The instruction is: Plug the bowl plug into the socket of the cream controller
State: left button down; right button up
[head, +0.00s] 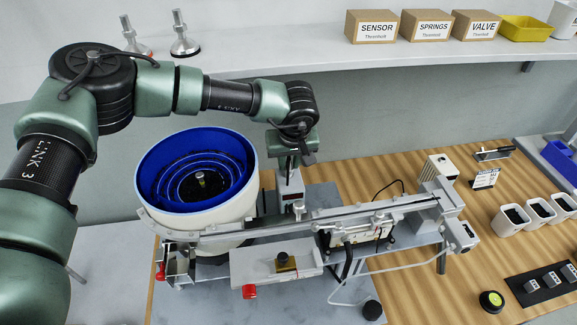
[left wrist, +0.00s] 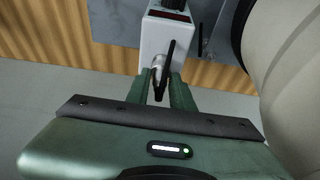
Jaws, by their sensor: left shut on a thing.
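The cream controller (head: 290,187) is a small pale box with a dark red display, behind and right of the blue-lined bowl feeder. It also shows in the left wrist view (left wrist: 153,42). My left gripper (head: 291,163) is over its top in the head view. In the left wrist view my left gripper (left wrist: 162,78) is shut on the bowl plug (left wrist: 158,62), a silvery piece with a dark tail. The plug's front end is at the controller's near face; whether it sits in the socket cannot be told. The socket is hidden. My right gripper is not in view.
The bowl feeder (head: 149,208) stands close beside the controller. A metal rail (head: 350,211) runs right from the bowl. Another pale box (head: 437,167), white cups (head: 510,220) and a black tray (head: 520,289) are at the right. A shelf (head: 300,62) hangs behind.

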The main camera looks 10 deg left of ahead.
aim_at(289, 160)
pick_arm(q)
jog(key=shift+r, duration=0.3)
jog(key=shift+r+p, duration=0.9)
jog(key=shift+r, duration=0.85)
